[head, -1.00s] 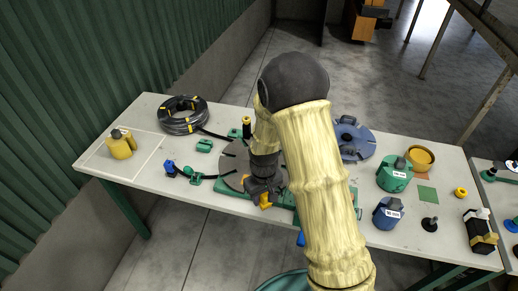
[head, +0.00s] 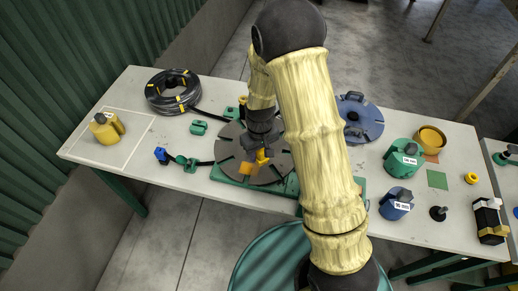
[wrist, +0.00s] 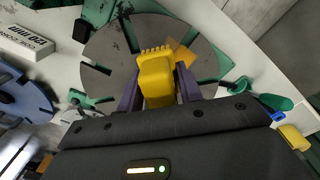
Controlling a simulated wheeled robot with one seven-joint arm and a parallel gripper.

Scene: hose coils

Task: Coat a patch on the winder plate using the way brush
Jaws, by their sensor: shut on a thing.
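The winder plate (head: 279,170) is a round grey-brown slotted disc on a green base in the middle of the bench; it also shows in the wrist view (wrist: 108,48). My gripper (head: 259,151) is over the plate, shut on the yellow way brush (head: 264,159). In the wrist view the brush (wrist: 156,78) sits between my fingers, its toothed bristle end toward the plate. A flat orange patch (head: 246,168) lies on the plate beside the brush, partly hidden behind it in the wrist view (wrist: 182,56). I cannot tell whether the bristles touch the plate.
A black hose coil (head: 172,92) and a yellow can (head: 104,129) stand at left. A blue flanged disc (head: 358,120), green can (head: 402,158), blue can (head: 396,204) and open yellow tub (head: 430,139) stand at right. A blue-ended hose fitting (head: 161,154) lies left of the plate.

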